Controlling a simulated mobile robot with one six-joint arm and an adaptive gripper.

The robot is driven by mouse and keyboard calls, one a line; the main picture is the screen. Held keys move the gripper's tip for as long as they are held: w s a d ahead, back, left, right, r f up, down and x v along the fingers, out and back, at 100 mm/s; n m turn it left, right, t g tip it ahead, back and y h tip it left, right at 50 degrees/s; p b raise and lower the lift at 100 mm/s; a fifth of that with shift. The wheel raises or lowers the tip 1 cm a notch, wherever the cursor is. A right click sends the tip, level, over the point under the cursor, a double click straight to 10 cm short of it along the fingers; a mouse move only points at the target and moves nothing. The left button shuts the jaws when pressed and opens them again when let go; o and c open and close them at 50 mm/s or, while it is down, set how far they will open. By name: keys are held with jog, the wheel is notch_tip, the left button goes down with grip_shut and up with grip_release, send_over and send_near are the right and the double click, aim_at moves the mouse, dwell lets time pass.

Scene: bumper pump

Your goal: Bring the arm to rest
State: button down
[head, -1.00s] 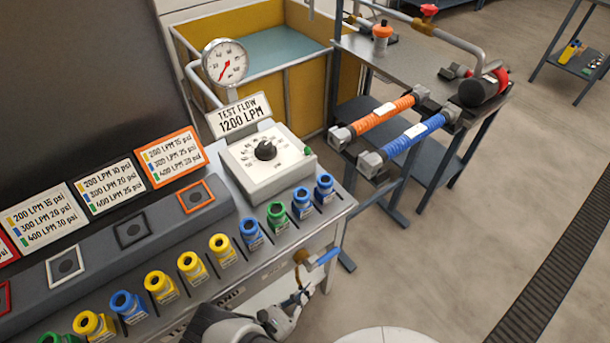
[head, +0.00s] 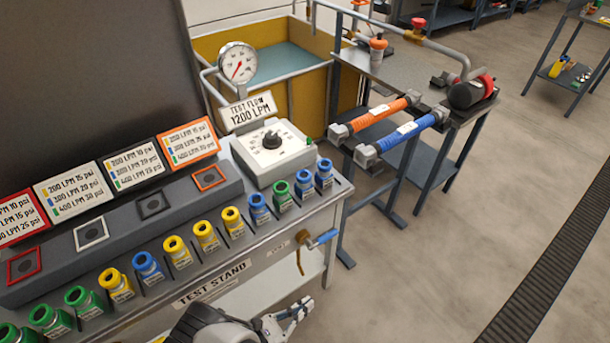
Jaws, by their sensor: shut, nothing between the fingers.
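My gripper (head: 299,309) is at the bottom of the head view, in front of the test stand (head: 240,264). Its fingers are shut with nothing between them and point to the right. My dark arm link lies behind it at the bottom edge.
Several blue, green and yellow nozzles (head: 204,237) line the stand's front edge. A dial box (head: 274,152) and pressure gauge (head: 237,63) stand behind. A metal table (head: 420,66) with orange (head: 374,117) and blue (head: 407,138) hoses is at right. Open floor (head: 440,275) lies right.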

jog(key=w+d+r+m+g+y, duration=0.25)
jog(key=r+m+g, duration=0.4)
jog(key=r, duration=0.75)
jog(key=w+d+r+m+g+y, duration=0.15)
jog(key=d+r+m+g, duration=0.4)
jog(key=r, duration=0.75)
jog(key=s+d+r+m+t+y, duration=0.2)
jog(key=s+d+r+m+y, duration=0.1)
jog(key=s+r+m+y, duration=0.2)
jog(key=s+d+r+m+t+y, duration=0.3)
jog(key=s+r+m+y, duration=0.2)
jog(key=s+r+m, duration=0.3)
jog(key=shift+s+d+r+m, duration=0.3)
jog(key=shift+s+r, duration=0.6)
jog(key=shift+r, duration=1.4)
jog(key=shift+a, duration=0.1)
